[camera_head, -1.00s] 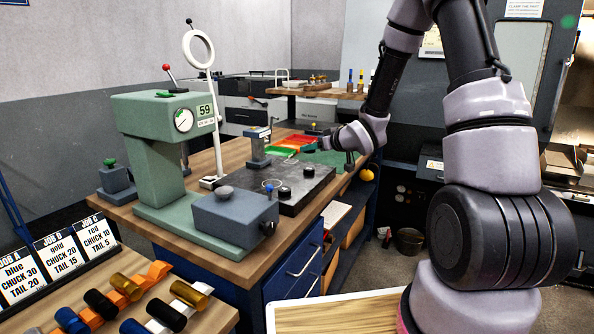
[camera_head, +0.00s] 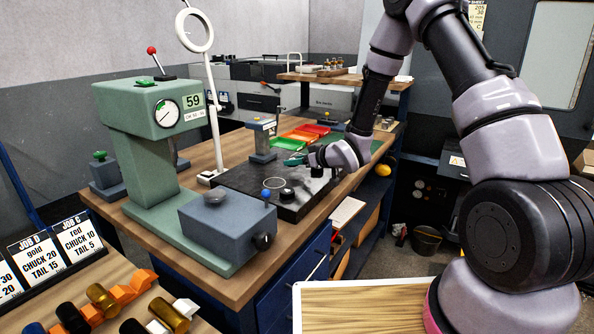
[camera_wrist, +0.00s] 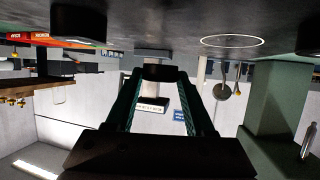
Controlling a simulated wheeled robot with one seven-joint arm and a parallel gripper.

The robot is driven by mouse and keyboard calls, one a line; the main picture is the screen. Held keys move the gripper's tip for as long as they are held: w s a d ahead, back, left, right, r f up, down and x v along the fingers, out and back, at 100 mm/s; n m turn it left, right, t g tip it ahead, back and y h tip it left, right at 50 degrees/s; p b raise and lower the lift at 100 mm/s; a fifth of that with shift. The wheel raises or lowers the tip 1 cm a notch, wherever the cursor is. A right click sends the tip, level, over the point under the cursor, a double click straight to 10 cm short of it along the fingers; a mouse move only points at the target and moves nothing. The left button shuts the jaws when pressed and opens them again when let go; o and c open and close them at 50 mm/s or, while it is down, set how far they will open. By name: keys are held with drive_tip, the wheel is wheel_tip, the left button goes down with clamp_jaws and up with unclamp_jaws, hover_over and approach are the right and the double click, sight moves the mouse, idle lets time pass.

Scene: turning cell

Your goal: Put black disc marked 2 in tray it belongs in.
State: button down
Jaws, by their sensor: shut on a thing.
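My gripper (camera_head: 294,161) is over the far part of the black plate (camera_head: 236,178), seen from the side. In the wrist view, which is upside down, my gripper (camera_wrist: 162,74) is shut on a black disc (camera_wrist: 164,71) at its fingertips; no number shows on it. Two other black discs stand on the plate: one disc (camera_head: 286,195) near the front and one (camera_head: 317,172) close under my wrist. Discs also show at the left (camera_wrist: 78,22) and right edge (camera_wrist: 309,38) of the wrist view. Red (camera_head: 312,129) and green trays (camera_head: 279,144) lie behind the plate.
A green press-like gauge (camera_head: 142,110) reading 59 stands left of the plate, with a blue-grey box (camera_head: 225,222) in front. A white ring stand (camera_head: 211,100) and small grey stand (camera_head: 263,140) rise near the plate. A thin ring (camera_head: 274,183) marks the plate.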

sight(296, 176)
drive_tip(key=shift+f, duration=1.65)
drive_tip(key=shift+f, duration=0.2)
drive_tip(key=shift+c, duration=1.3)
unclamp_jaws()
drive_tip(key=shift+r, duration=0.1)
